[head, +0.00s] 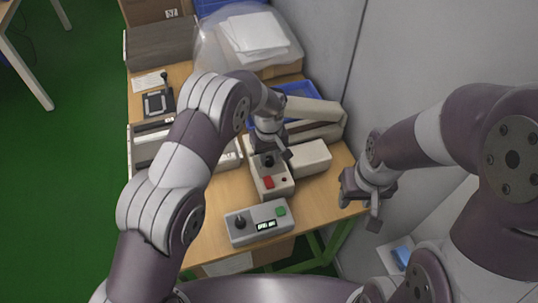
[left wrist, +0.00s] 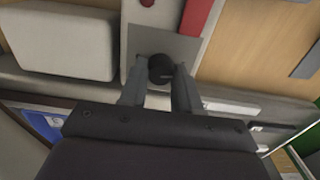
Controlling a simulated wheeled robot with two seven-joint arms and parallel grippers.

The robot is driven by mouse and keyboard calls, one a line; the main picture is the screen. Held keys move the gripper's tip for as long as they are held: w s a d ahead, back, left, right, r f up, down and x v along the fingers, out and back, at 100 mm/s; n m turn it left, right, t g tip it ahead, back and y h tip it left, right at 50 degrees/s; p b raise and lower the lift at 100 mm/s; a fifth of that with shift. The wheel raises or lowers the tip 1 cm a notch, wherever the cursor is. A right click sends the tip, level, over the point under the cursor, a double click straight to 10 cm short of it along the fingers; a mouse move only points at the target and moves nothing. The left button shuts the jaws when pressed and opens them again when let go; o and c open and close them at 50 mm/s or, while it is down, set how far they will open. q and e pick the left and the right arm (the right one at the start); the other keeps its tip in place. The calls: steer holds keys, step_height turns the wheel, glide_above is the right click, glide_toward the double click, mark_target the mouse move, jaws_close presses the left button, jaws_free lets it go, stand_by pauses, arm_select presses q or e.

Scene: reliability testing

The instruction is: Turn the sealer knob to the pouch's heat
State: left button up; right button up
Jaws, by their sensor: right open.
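The sealer's beige control box (head: 274,187) stands on the bench, with a red switch (head: 268,182) on its near part. Its black knob (head: 269,161) shows at the far part. In the left wrist view the round knob (left wrist: 161,68) sits between the two fingertips of my left gripper (left wrist: 160,75), which appear closed against its sides. In the head view my left gripper (head: 270,152) is over the box and partly hides the knob. My right gripper (head: 365,205) is open and empty, right of the bench edge. I cannot make out a heat marking on any pouch.
A grey box (head: 258,222) with a black lever, lit display and green button stands near the front edge. A beige block (head: 312,158) is right of the sealer. White sheets in clear wrap (head: 256,35) lie at the back. A grey wall bounds the right.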

arm_select(q)
steer(key=shift+m, duration=0.3)
steer(key=m, duration=0.2)
steer(key=shift+m, duration=0.4)
steer(key=m, duration=0.4)
steer(key=shift+m+b, duration=0.3)
steer(key=shift+b, duration=0.1)
steer(key=m, duration=0.3)
steer(key=shift+m, duration=0.3)
steer(key=m, duration=0.3)
steer(key=shift+w+m, duration=0.1)
steer(key=shift+m, duration=0.3)
steer(key=m, duration=0.7)
steer(key=shift+r, duration=0.1)
steer(key=m, duration=0.3)
steer(key=shift+m+b, duration=0.3)
steer(key=shift+m, duration=1.8)
